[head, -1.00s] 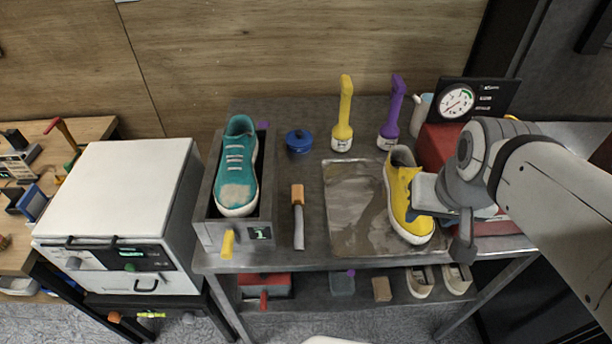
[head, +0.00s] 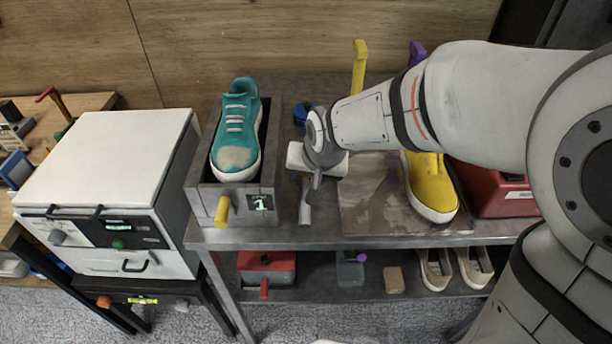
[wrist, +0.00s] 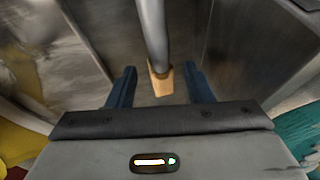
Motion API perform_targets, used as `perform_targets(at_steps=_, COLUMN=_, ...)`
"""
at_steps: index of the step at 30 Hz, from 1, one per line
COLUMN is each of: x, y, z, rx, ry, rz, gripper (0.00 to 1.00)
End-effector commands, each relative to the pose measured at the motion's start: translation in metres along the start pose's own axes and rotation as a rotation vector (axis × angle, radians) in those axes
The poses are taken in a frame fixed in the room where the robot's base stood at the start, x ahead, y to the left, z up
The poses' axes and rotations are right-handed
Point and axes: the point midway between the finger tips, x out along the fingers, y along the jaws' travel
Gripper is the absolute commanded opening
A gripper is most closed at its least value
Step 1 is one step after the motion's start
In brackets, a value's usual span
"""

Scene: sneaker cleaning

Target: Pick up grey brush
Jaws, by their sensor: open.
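The grey brush shows its grey handle (head: 305,207) on the metal table in the head view. The rest of it is hidden there under my gripper (head: 316,182). In the wrist view the grey brush handle (wrist: 153,32) comes down from the top edge to a light wooden block at its end. My gripper (wrist: 158,84) is open there, with a dark blue finger on each side of that block. Nothing is held. I cannot tell how high the fingers are above the table.
A teal shoe (head: 237,130) stands in a grey box (head: 206,203) with a yellow handle, left of the brush. A metal tray (head: 375,215) and a yellow shoe (head: 431,188) are on the right. My arm hides much of the table's back.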

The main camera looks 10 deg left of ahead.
Motion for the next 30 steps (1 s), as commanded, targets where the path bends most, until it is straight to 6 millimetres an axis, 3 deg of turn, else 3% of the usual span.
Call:
perform_targets(at_steps=6, x=0.028, y=-0.001, z=0.001, rx=-0.001, ry=-0.002, rz=0.001, gripper=0.47)
perform_targets(at_steps=15, x=0.032, y=-0.001, z=0.001, rx=-0.002, ry=0.0, rz=0.0, gripper=0.47)
perform_targets(at_steps=30, x=0.032, y=-0.002, z=0.001, rx=-0.002, ry=0.0, rz=-0.001, gripper=0.06)
